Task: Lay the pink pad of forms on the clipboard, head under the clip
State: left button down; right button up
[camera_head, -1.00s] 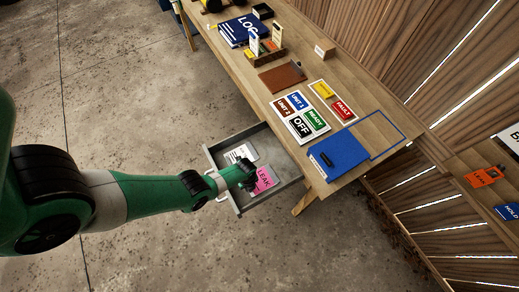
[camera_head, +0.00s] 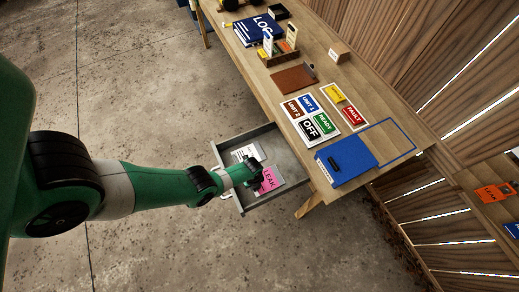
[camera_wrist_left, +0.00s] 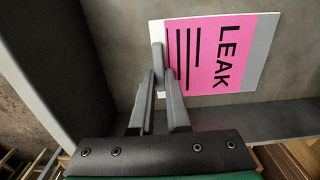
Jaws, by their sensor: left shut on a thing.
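The pink pad of forms (camera_head: 271,181), marked LEAK, lies in the open grey drawer (camera_head: 273,199). My left gripper (camera_head: 256,174) reaches down into the drawer at the pad's left edge. In the left wrist view the pink pad (camera_wrist_left: 215,60) lies flat-looking beyond the fingers, with a pale border along its far right side. There the left gripper (camera_wrist_left: 160,85) is shut on the pad's near edge; the fingertips partly hide that edge. The brown clipboard (camera_head: 290,79) lies on the bench with its metal clip (camera_head: 311,70) at the right end. My right gripper is out of view.
A white printed pad (camera_head: 243,153) lies beside the pink one in the drawer. On the bench are a sign card (camera_head: 323,128), a blue folder-like item (camera_head: 345,158), a blue outline (camera_head: 389,139), a LOG book (camera_head: 258,30) and a small box (camera_head: 339,55).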

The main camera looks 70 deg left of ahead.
pick_arm(q)
jog(key=shift+r+p, duration=0.45)
jog(key=shift+r, duration=0.05)
jog(key=r+p, duration=0.4)
jog(key=shift+s, duration=0.4)
jog(key=s+r+p, duration=0.8)
jog(key=s+p, duration=0.2)
jog(key=s, duration=0.3)
jog(key=shift+d+p, duration=0.3)
jog(key=shift+d, duration=0.05)
